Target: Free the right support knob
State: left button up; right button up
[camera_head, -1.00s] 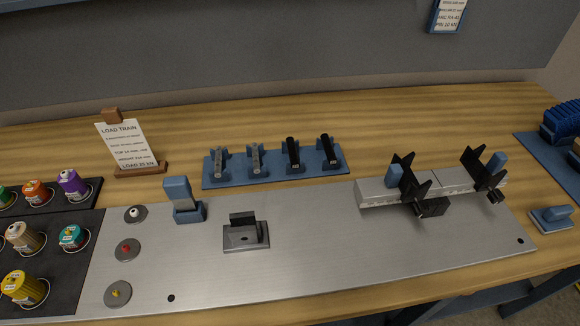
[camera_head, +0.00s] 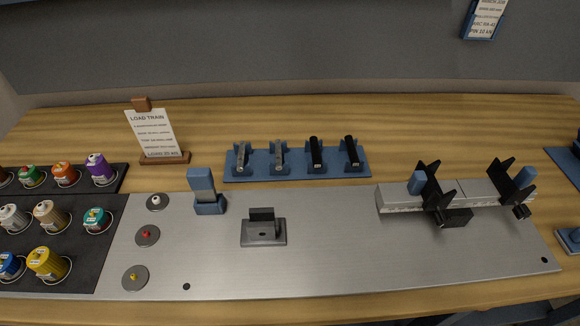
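The lattice fixture shows as a grey rail (camera_head: 470,192) at the right of the metal plate. It carries two black V-shaped supports, a left support (camera_head: 432,183) and a right support (camera_head: 507,178). A small black knob (camera_head: 522,211) sits at the front foot of the right support. A larger black block (camera_head: 455,219) sits at the front foot of the left support. A blue pad stands beside each support. Whether the knob is tight or loose cannot be told. Neither of my grippers is in view.
A blue rack (camera_head: 300,175) with several pins stands behind the metal plate (camera_head: 340,260). A grey clamp block (camera_head: 264,230) and a blue-topped stand (camera_head: 205,195) are on the plate. Colored canisters sit in black trays at left. A load card (camera_head: 152,132) stands behind. The plate's front middle is clear.

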aim_at(521, 211)
jog(key=l+z, duration=0.15)
jog(key=z, duration=1.35)
